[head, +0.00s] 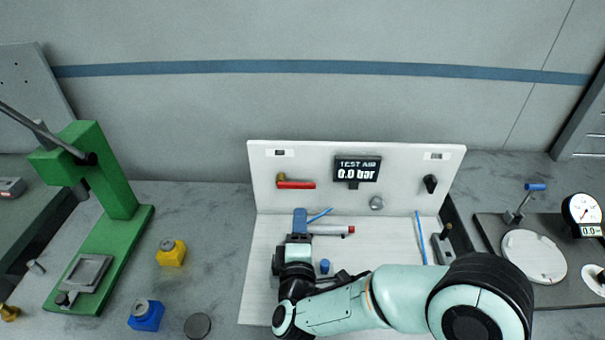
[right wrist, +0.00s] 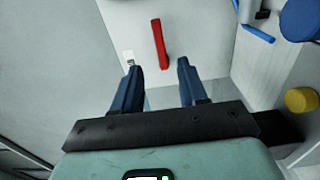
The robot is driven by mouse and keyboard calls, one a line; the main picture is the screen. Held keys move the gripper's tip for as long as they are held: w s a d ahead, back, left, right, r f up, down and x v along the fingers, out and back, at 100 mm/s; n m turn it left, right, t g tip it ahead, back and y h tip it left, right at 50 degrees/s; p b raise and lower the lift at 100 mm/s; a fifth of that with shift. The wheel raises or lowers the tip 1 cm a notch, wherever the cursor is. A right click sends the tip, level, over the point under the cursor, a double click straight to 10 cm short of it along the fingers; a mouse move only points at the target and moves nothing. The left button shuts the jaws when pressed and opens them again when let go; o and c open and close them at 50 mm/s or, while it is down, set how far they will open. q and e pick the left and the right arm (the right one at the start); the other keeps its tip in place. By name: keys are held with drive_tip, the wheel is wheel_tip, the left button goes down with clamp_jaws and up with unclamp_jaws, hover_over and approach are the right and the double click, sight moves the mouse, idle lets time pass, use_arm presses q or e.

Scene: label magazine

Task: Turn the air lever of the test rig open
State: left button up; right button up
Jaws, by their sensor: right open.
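The test rig is a white panel (head: 330,148) with a white base plate. Its red lever (head: 297,184) lies horizontal on the left part of the upright panel. The black display (head: 357,168) reads "TEST AIR 0.0 bar". My right gripper (head: 300,215) is in front of the panel, below the lever in the head view. In the right wrist view the red lever (right wrist: 160,44) stands beyond the open fingers (right wrist: 160,80), in line with the gap between them and apart from them. Nothing is between the fingers. My left gripper is out of view.
A grey cylinder with a red end (head: 330,230) lies just right of the gripper. A black knob (head: 430,184) and a grey round fitting (head: 376,203) sit on the panel. A green press (head: 115,205) stands left; a gauge (head: 582,214) stands right.

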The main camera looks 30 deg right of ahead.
sight(302, 187)
drive_tip(key=x, duration=1.3)
clamp_jaws()
